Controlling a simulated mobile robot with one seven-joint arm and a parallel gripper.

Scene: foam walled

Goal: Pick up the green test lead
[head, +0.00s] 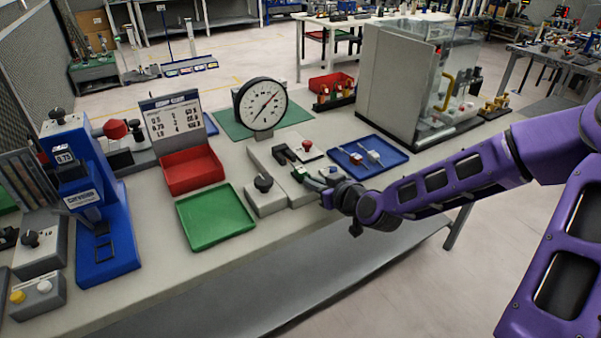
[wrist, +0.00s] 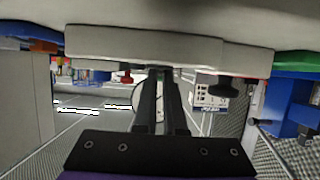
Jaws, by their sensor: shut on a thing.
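A small green piece, which looks like the green test lead (head: 299,173), shows at the tips of my gripper (head: 314,183) in the head view. It sits just above the grey fixture (head: 294,193), close to a black clamp-like part (head: 282,154). My gripper reaches in from the right, low over the front of the bench. In the wrist view the two fingers of my gripper (wrist: 160,75) are close together, pointing at the fixture. The lead cannot be made out there, and whether it touches the fixture is unclear.
A blue tray (head: 396,158) with small connectors lies right of the fixture. A green tray (head: 215,215) and red bin (head: 192,172) stand left. A dial gauge (head: 262,105) stands behind, a clear-sided cabinet (head: 392,85) at the back right. The bench's front edge is below my gripper.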

